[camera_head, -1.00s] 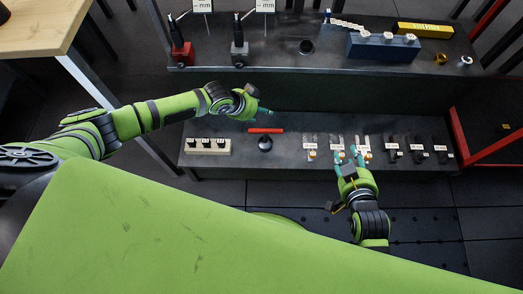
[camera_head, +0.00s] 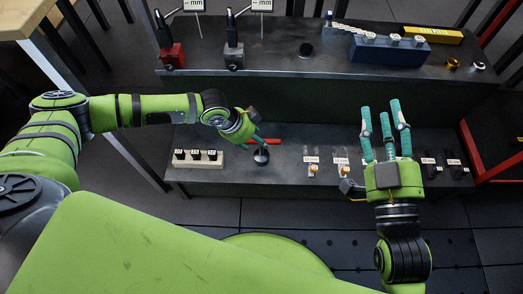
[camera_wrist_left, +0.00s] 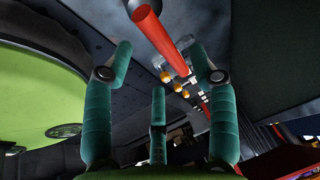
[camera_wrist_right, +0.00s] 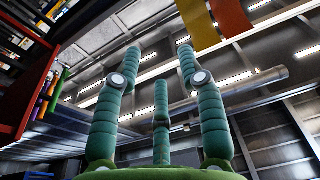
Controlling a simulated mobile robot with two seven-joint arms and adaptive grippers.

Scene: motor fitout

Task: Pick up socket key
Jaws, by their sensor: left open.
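A red bar (camera_head: 274,140) lies at the back of the lower shelf; I cannot tell whether it is the socket key. My left gripper (camera_head: 260,139) is at the bar, partly covering it. In the left wrist view the red bar (camera_wrist_left: 166,40) runs between the spread fingers of my left gripper (camera_wrist_left: 160,58), beyond their tips. The gripper is open and empty. My right gripper (camera_head: 382,117) is raised in front of the shelves, fingers apart and empty. The right wrist view shows its open fingers (camera_wrist_right: 160,55) against the ceiling.
Labelled small parts (camera_head: 312,168) line the lower shelf. The upper shelf holds a blue block (camera_head: 390,50).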

